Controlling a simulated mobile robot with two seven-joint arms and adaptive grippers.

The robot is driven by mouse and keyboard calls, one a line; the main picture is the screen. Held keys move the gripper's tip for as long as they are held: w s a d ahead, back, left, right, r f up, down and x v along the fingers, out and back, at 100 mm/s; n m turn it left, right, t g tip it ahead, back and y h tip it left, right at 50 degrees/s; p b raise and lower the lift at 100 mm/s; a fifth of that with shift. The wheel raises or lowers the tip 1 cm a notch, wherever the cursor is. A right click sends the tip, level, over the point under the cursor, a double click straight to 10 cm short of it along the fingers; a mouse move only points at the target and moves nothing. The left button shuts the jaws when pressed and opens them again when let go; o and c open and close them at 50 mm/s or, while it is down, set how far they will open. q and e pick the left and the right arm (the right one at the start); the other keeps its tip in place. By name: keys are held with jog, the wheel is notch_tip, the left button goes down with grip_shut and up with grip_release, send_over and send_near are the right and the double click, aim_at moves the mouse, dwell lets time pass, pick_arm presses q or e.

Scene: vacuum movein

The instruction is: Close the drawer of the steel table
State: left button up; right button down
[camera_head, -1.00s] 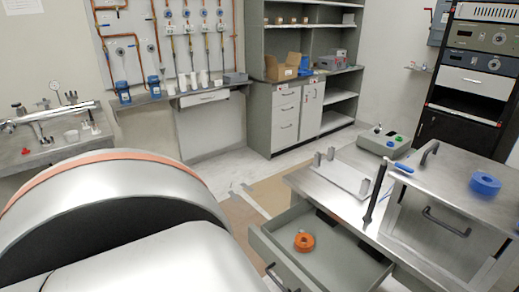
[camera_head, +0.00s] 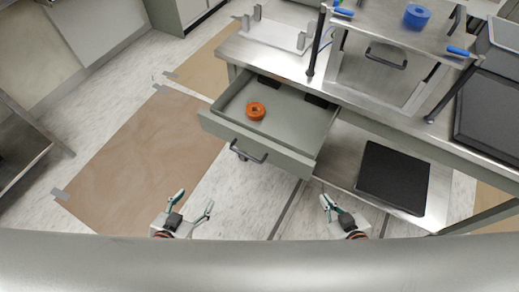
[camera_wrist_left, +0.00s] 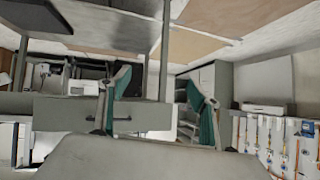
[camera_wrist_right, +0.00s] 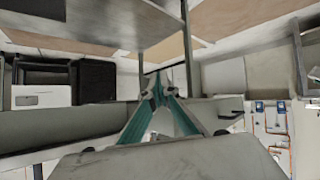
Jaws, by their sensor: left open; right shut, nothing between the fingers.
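The drawer (camera_head: 228,126) of the steel table (camera_head: 285,61) is pulled out toward me in the head view. Its dark handle (camera_head: 249,152) is on the front panel, and an orange ring (camera_head: 256,111) lies inside. My left gripper (camera_head: 191,201) is open and empty, low in the head view, in front of and left of the handle. My right gripper (camera_head: 326,202) is shut and empty, below the drawer's right front corner in the picture. Both are apart from the drawer. In the left wrist view the open fingers (camera_wrist_left: 162,90) show with a grey panel with a handle behind them.
A steel box (camera_head: 385,75) with a handle stands on the table, with a blue roll (camera_head: 417,16) on top. A black mat (camera_head: 393,178) lies on the lower shelf. A brown floor sheet (camera_head: 140,160) lies left of the table. The floor before the drawer is clear.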

pick_arm(q)
jog(key=shift+a+r, duration=0.1)
jog(key=shift+a, duration=0.3)
pick_arm(e)
jog(key=shift+w+a, duration=0.15)
jog(key=shift+a, duration=0.25)
